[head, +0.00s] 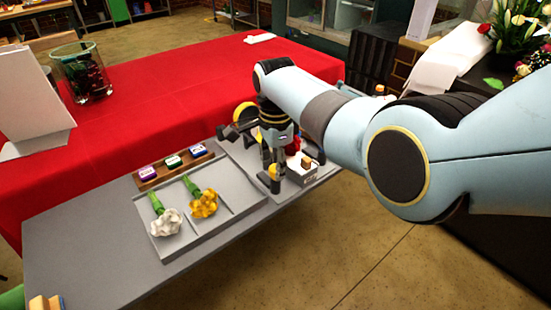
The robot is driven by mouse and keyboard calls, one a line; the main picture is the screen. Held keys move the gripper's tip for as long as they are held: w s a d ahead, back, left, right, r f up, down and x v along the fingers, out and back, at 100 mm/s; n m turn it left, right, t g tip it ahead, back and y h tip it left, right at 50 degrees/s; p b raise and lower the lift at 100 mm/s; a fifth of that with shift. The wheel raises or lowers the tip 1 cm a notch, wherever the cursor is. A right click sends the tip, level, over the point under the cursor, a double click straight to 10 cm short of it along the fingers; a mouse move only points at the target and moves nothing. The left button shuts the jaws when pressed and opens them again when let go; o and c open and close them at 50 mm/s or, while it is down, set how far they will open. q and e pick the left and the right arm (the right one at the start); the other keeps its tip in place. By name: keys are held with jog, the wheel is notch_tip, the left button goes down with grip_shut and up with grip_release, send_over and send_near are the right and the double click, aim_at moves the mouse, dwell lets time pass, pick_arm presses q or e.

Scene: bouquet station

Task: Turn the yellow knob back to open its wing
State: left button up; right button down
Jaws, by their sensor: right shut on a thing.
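My right gripper (273,170) points down at the right end of the grey table, at the near edge of a small device. It is shut on a small yellow piece that shows at its fingertips, which looks like the yellow knob (274,174). The fingers and wrist hide most of the device behind, so I cannot tell how its wing stands. A white box-like part (301,175) with a tan block (306,162) on it is just right of the gripper. My left gripper is not in view.
A grey tray (175,250) holds a white flower (166,222) and a yellow flower (204,204). Behind it is a wooden rack (149,179) with several coloured blocks. A yellow-rimmed round thing (244,111) stands behind the gripper. The table's left part is mostly clear.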

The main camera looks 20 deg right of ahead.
jog(key=n+p, duration=0.1)
jog(key=n, duration=0.4)
jog(key=shift+r+n+p, duration=0.1)
jog(key=shift+n+p, duration=0.2)
jog(key=shift+p, duration=0.1)
jog(key=n, duration=0.3)
jog(key=shift+p, duration=0.35)
jog(key=shift+n, duration=1.6)
jog(key=c, duration=1)
grip_release()
notch_tip(320, 180, up, 12)
jog(key=shift+f, duration=0.1)
